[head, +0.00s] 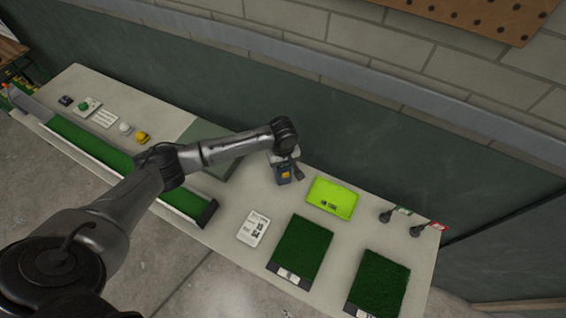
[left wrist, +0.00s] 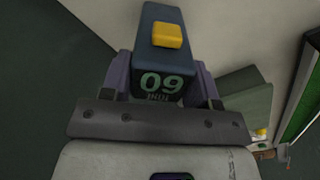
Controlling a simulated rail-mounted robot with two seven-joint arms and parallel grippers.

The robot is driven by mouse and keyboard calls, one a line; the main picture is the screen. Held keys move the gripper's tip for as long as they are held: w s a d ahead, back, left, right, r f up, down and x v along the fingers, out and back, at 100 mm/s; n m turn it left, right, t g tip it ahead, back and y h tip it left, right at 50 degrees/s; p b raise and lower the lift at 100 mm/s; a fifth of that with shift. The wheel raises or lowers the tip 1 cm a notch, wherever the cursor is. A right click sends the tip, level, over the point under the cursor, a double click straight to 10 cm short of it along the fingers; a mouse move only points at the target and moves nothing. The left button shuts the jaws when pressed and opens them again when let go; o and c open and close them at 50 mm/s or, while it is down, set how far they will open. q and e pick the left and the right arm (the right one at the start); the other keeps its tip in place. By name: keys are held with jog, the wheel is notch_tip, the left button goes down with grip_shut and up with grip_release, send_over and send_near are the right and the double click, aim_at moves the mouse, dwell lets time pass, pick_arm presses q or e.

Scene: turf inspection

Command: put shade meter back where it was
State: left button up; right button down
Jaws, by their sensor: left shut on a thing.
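The shade meter appears to be the dark blue block with a yellow button (head: 284,176), seen over the table beside the lime tray. My left gripper (head: 284,163) is shut on it from above. In the left wrist view the blue meter (left wrist: 160,57) sits between both fingers, with a pale green "09" on its face; the small text below is unreadable. I cannot tell whether the meter touches the table. My right gripper is not in view.
Two dark knobbed items (head: 385,216) (head: 416,230) stand at the right. A long turf trough (head: 90,145) and several small items lie left. The wall is behind.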

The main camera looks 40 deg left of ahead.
pick_arm(q)
jog(key=o, duration=1.5)
jog(key=shift+f, duration=0.15)
jog(key=shift+c, duration=0.2)
notch_tip(320, 180, up, 12)
jog(key=s+d+f+m+t+h, duration=0.2)
jog(key=s+d+f+m, duration=0.7)
jog(key=s+d, duration=0.4)
jog(key=s+a+m+t+y, duration=0.1)
jog(key=s+m, duration=0.3)
jog(key=s, duration=1.3)
jog(key=shift+a+r+m+t+y+p, duration=0.3)
jog(key=shift+a+m+y+p, duration=0.15)
jog(key=shift+a, duration=0.3)
